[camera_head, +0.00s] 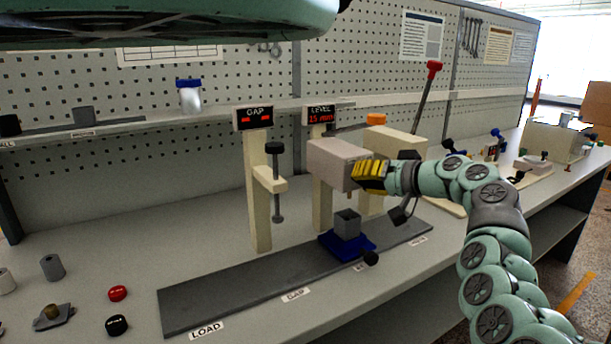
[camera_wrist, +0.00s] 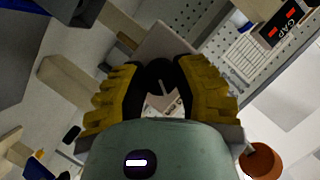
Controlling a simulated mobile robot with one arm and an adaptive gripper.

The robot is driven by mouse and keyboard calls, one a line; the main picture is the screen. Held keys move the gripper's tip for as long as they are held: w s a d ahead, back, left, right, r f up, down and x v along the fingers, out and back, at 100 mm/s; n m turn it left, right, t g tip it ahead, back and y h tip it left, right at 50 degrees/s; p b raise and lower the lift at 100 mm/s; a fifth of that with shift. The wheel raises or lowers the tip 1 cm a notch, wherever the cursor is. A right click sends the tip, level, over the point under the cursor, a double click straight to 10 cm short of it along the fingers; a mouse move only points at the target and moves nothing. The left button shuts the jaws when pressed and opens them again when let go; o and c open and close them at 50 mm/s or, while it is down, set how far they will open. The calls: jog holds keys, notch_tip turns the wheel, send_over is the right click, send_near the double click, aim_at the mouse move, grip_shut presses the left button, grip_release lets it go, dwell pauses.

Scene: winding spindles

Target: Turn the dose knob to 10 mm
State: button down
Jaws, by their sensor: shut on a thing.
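The LEVEL station has a pale box housing (camera_head: 333,160) on a cream post, and its display (camera_head: 320,117) reads 15 mm in red. My gripper (camera_head: 370,174) comes to the right face of this housing, with yellow fingers close against it. The wrist view shows the fingers (camera_wrist: 160,90) shut from both sides on the dark dose knob (camera_wrist: 157,70), which has a pale line near it. In the head view the knob is hidden by the fingers. I cannot read any scale around it.
A blue carriage with a grey cup (camera_head: 347,223) stands on the dark rail (camera_head: 230,292) below the housing. The GAP post (camera_head: 259,190) with its black-knobbed screw is to the left. A red-handled lever (camera_head: 427,95) stands behind. Red (camera_head: 117,293) and black buttons sit front left.

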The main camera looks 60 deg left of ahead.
jog(key=c, duration=0.6)
grip_release()
jog(key=shift+c, duration=0.2)
jog(key=shift+d, duration=0.1)
jog(key=v, duration=1.2)
jog(key=shift+f, duration=0.1)
